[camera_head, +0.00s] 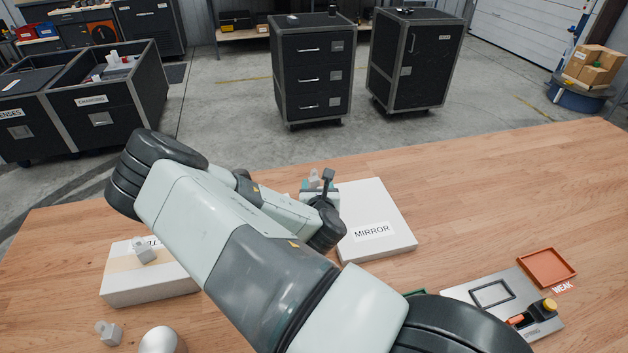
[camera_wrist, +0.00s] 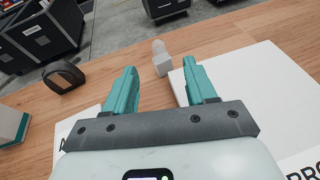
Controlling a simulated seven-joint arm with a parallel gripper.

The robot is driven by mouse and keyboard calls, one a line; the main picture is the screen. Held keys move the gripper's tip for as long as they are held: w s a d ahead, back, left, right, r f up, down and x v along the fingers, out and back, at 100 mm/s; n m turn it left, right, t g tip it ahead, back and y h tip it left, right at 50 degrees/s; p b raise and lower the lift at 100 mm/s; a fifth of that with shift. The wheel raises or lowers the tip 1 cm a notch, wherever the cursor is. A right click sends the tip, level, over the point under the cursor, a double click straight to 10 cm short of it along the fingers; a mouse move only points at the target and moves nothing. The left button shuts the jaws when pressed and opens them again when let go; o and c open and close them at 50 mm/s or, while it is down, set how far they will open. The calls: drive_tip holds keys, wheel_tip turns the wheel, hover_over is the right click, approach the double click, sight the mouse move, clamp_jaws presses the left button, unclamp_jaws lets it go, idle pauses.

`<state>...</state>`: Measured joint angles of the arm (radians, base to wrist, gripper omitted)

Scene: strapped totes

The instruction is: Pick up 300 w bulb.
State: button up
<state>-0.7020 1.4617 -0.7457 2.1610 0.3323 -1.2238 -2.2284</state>
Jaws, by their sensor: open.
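A small pale bulb-like piece with a blocky base and rounded top (camera_wrist: 161,58) stands on the wooden table in the wrist view, beyond and between my fingertips. No wattage marking is readable on it. My gripper (camera_wrist: 154,88) is open, with its two teal fingers apart and nothing between them. In the head view a pale piece (camera_head: 313,181) shows behind my wrist, partly hidden. Similar pale pieces are on the left box (camera_head: 143,250) and on the table at lower left (camera_head: 108,333); I cannot tell which is 300 W.
A white box marked MIRROR (camera_head: 377,220) lies right of my wrist. Another box (camera_head: 150,288) lies left. A metal plate (camera_head: 470,296) and an orange tray marked WEAK (camera_head: 547,267) are at right. A dark rounded object (camera_wrist: 63,76) is left in the wrist view. The far right table is clear.

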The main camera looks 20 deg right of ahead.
sight(314, 173)
drive_tip(key=x, duration=1)
drive_tip(key=shift+w+a+f, duration=0.1)
drive_tip(key=shift+w+f, duration=0.1)
drive_tip(key=shift+w, duration=0.2)
